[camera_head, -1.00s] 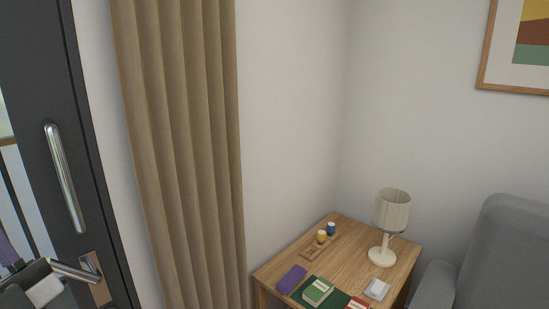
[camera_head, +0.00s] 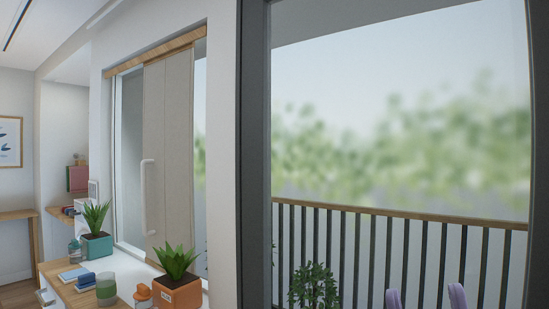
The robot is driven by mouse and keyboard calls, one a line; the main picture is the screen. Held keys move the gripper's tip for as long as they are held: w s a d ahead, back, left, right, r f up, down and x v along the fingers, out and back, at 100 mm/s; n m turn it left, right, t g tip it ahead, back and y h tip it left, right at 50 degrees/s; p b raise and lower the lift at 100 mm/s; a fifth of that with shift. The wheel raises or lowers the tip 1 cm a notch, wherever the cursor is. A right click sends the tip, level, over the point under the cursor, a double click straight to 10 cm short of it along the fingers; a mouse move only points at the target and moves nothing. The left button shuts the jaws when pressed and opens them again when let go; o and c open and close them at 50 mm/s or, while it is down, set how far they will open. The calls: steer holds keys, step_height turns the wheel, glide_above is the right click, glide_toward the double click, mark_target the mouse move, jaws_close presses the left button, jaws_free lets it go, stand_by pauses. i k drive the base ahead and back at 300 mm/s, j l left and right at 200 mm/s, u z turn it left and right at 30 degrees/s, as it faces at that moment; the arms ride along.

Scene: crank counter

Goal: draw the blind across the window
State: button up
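The blind (camera_head: 168,150) is a beige panel hanging from a wooden rail (camera_head: 158,53) at the top of the window. It covers the middle part of the opening. Bare glass (camera_head: 130,160) shows to its left, and a narrow strip of glass (camera_head: 200,130) shows to its right. A white vertical handle (camera_head: 148,197) is on the blind's left part. The bottom of the blind is partly hidden behind a plant. My gripper is not in view now.
A counter (camera_head: 125,268) stands below the window, with a plant in a teal pot (camera_head: 97,247), a plant in an orange pot (camera_head: 177,294), a green cup (camera_head: 106,289) and blue books (camera_head: 77,277). A dark door frame (camera_head: 254,160) and balcony railing (camera_head: 400,215) are at right.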

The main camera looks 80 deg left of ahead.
mark_target(166, 165)
steer(key=u, duration=3.25)
steer(key=i+z, duration=0.1)
steer(key=i, duration=0.75)
steer(key=i+j+z, duration=0.1)
steer(key=i, duration=0.75)
